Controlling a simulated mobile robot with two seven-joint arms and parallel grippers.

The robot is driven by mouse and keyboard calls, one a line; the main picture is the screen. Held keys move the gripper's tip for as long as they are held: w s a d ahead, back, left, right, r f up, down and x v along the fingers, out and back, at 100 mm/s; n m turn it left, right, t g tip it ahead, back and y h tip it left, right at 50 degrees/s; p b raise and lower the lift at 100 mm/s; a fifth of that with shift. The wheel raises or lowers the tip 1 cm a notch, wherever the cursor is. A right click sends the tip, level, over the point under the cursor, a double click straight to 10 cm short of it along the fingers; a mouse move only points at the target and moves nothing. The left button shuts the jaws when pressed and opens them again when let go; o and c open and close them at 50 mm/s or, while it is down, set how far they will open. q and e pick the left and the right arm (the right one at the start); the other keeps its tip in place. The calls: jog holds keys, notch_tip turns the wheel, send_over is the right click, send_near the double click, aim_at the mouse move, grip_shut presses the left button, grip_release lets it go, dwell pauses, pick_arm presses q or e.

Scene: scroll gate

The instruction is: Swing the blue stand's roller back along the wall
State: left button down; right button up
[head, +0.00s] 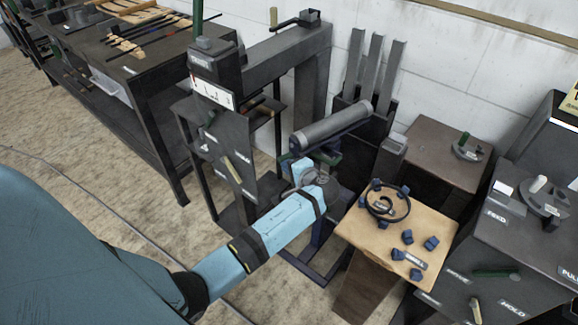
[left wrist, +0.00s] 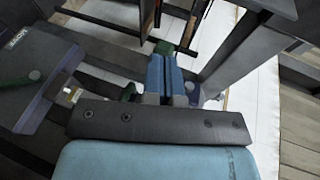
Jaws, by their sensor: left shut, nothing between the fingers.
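The grey roller (head: 333,126) lies level on top of the blue stand, slanting up to the right in the head view. The stand's dark blue legs (head: 322,262) show below my left arm, which hides much of its post. My left gripper (head: 322,162) is at the stand's head, just below the roller. Its tips are partly hidden by my wrist, so I cannot tell whether they touch the stand. In the left wrist view my gripper's two blue fingers (left wrist: 166,74) lie together, shut and empty, with a green part (left wrist: 161,47) just beyond them. My right gripper is not in view.
A dark machine frame (head: 237,140) stands left of the roller. Grey upright posts (head: 374,68) stand behind, near the white wall (head: 440,75). A wooden table (head: 428,268) with a black ring and several blue knobs is at the right. A dark workbench (head: 160,85) is at the left.

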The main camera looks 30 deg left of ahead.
pick_arm(q)
jog(key=w+a+m+t+h, duration=0.2)
jog(key=w+a+m+t, duration=0.1)
jog(key=a, duration=0.4)
jog(key=w+a+m+t+h+p, duration=0.1)
jog(key=w+a+m+t+h, duration=0.1)
jog(key=w+a, duration=0.3)
jog(key=shift+w+a+m+t, duration=0.3)
jog(key=shift+a+m+t, duration=0.25)
jog(key=shift+a, duration=0.4)
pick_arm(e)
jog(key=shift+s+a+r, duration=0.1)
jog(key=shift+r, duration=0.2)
pick_arm(q)
jog(key=shift+s+h, duration=0.1)
jog(key=shift+h, duration=0.2)
